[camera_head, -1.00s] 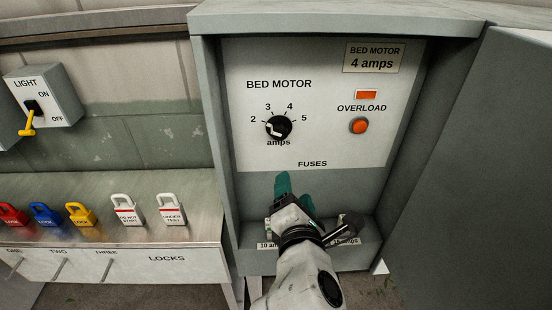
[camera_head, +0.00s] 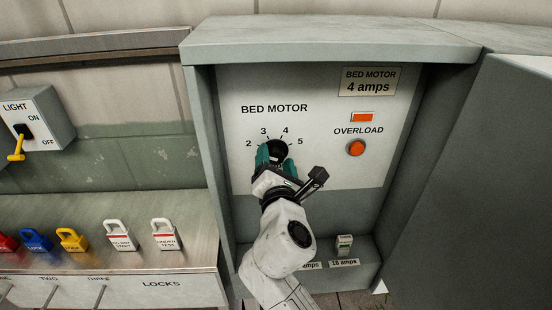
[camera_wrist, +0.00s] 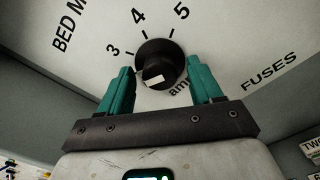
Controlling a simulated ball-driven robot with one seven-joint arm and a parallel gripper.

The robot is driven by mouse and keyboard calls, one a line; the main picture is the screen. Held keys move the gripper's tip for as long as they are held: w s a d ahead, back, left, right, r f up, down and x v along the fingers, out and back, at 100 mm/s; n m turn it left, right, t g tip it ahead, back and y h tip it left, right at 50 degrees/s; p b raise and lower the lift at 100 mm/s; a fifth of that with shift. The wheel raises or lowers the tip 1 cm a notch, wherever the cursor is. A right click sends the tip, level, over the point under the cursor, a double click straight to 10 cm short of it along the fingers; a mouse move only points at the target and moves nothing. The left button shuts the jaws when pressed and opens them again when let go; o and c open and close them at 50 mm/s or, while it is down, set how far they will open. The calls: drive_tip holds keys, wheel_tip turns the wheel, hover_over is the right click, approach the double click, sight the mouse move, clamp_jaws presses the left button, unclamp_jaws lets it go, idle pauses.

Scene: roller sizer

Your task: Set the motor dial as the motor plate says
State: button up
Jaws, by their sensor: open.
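The motor plate (camera_head: 368,82) at the cabinet's upper right reads "BED MOTOR 4 amps". The black motor dial (camera_head: 279,149) is on the white panel under "BED MOTOR", with 2, 3, 4 and 5 around it. My gripper (camera_head: 276,159) is open at the dial, its green fingers on either side. In the wrist view the dial (camera_wrist: 160,62) sits between the fingertips, and I cannot tell whether they touch it. A white mark shows low on the dial's face there; the exact number it points at is unclear. My gripper hides the dial's lower part in the head view.
An orange overload button (camera_head: 356,148) and an orange lamp (camera_head: 362,117) are right of the dial. A fuse (camera_head: 344,243) stands on the ledge below. The open cabinet door (camera_head: 475,180) bounds the right. Padlocks and a light switch (camera_head: 22,140) are at the left.

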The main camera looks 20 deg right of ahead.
drive_tip(key=shift+w, duration=0.15)
drive_tip(key=c, duration=1.1)
